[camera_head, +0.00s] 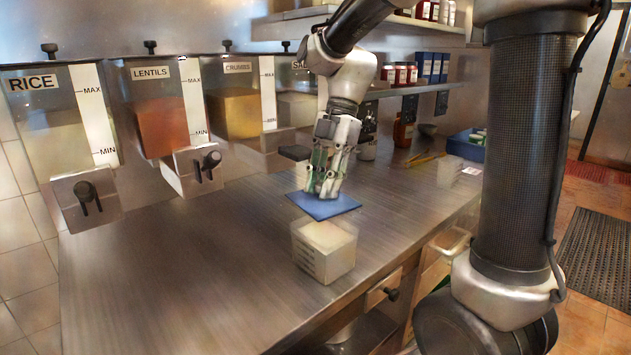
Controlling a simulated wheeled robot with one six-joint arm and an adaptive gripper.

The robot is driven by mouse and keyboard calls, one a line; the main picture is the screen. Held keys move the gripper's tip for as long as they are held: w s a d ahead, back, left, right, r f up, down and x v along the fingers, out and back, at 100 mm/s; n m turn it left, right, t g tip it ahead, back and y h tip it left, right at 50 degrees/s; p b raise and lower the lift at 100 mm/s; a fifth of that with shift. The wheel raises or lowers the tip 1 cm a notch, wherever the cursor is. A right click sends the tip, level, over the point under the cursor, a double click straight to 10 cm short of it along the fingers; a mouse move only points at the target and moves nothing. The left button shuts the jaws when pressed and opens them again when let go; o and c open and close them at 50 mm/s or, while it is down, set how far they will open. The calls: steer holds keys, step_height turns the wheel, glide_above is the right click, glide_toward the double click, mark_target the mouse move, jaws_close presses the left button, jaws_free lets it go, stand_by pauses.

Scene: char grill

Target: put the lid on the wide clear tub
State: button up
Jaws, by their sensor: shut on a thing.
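A flat blue square lid (335,208) is under my gripper (322,190), just behind the clear tub. My gripper points down and is shut on the lid; its fingertips hide where they grip. The lid looks about level, and I cannot tell how far it is above the counter. The clear tub (325,258) stands upright on the counter near the front edge. Its top is open, with pale contents inside and markings on its side. The lid's near edge lies close to the tub's far rim in the picture.
Dispensers of rice (55,125), lentils (160,115) and crumbs (237,112) line the back left. Another clear container (450,172) and a blue bin (466,147) are at the right. The steel counter (170,270) is clear at the left front.

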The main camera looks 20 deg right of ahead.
mark_target(325, 207)
steer(key=shift+s+n, duration=0.45)
steer(key=shift+n, duration=0.25)
steer(key=shift+f, duration=2.75)
steer(key=o, duration=1.1)
